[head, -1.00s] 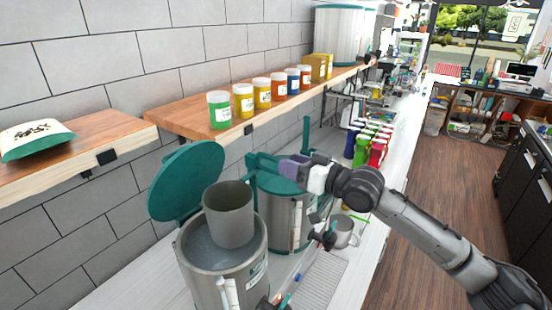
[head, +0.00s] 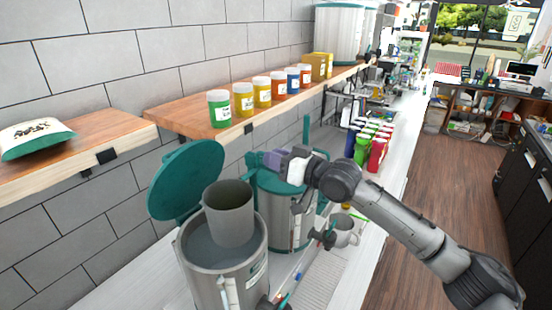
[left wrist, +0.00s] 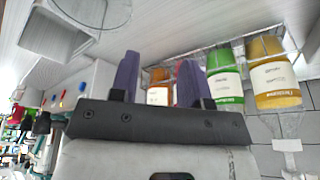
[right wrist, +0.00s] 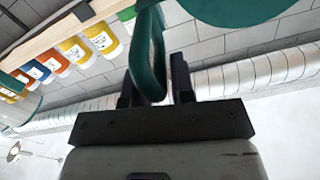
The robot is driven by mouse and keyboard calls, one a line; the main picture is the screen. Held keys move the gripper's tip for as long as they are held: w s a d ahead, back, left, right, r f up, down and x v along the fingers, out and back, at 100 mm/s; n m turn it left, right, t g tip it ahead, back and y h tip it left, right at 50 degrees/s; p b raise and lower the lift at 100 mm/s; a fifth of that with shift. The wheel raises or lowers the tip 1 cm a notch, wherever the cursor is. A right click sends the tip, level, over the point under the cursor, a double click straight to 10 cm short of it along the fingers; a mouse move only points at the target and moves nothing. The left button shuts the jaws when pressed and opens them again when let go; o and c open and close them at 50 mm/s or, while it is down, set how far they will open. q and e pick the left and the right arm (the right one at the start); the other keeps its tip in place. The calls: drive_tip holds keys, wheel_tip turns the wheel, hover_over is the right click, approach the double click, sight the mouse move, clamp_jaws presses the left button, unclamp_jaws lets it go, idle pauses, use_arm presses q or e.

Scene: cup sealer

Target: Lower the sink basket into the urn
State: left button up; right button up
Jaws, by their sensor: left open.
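The grey sink basket (head: 229,220) is in the head view, at the mouth of the near steel urn (head: 210,285). Its lower part is inside the rim and most of it stands above, slightly tilted. The urn's teal lid (head: 187,180) is open, leaning back. My right gripper (head: 270,159) is at the basket's teal upright handle. In the right wrist view the handle loop (right wrist: 150,55) fills the gap between the fingers of my right gripper (right wrist: 153,88). My left gripper (left wrist: 158,75) is open and empty in the left wrist view. It does not show in the head view.
A second urn (head: 283,215) with a teal lid stands close behind. A steel jug (head: 344,232) is beside it. A wooden shelf (head: 180,118) with several labelled jars runs along the wall above. Coloured canisters (head: 368,148) stand further back on the counter.

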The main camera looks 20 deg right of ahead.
clamp_jaws()
